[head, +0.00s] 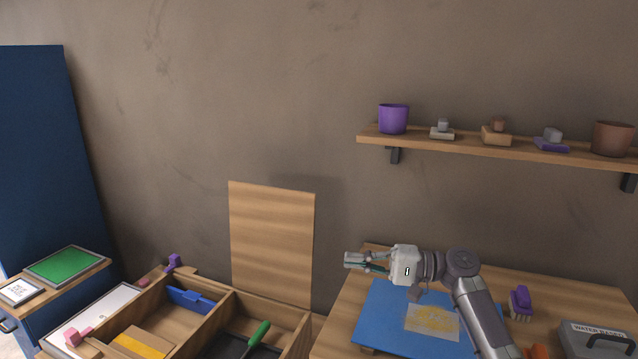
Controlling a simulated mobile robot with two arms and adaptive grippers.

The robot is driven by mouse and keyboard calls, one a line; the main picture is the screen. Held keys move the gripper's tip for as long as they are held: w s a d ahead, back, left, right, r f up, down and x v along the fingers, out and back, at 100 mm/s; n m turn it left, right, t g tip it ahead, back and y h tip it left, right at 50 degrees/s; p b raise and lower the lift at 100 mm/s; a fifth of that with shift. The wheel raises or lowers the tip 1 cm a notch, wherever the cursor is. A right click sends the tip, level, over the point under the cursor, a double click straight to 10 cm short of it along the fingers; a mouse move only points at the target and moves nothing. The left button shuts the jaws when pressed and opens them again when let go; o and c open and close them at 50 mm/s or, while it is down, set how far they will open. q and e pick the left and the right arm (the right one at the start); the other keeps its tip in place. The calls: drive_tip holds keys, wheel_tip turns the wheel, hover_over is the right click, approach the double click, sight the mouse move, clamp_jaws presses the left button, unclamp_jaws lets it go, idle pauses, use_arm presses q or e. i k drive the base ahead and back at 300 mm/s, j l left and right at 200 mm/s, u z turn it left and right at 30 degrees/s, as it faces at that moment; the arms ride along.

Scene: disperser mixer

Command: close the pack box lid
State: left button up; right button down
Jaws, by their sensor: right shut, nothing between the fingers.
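The pack box (300,335) is an open wooden box with compartments at the bottom of the head view, cut off by the frame's lower edge. A flat wooden panel, which looks like its lid (271,243), stands upright at the box's back edge, near the wall. My right gripper (350,262) points left, to the right of the lid and apart from it in the picture. It is shut and empty. My left gripper is not in view.
The box holds a blue item (190,299), a yellow block (142,342) and a green-handled tool (258,335). A wooden table with a blue mat (375,318) lies under my right arm. A shelf (480,145) with pots is above. A grey case (597,340) sits at right.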

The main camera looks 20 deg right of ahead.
sight(272, 229)
drive_tip(key=i+l, duration=0.8)
drive_tip(key=i, duration=0.2)
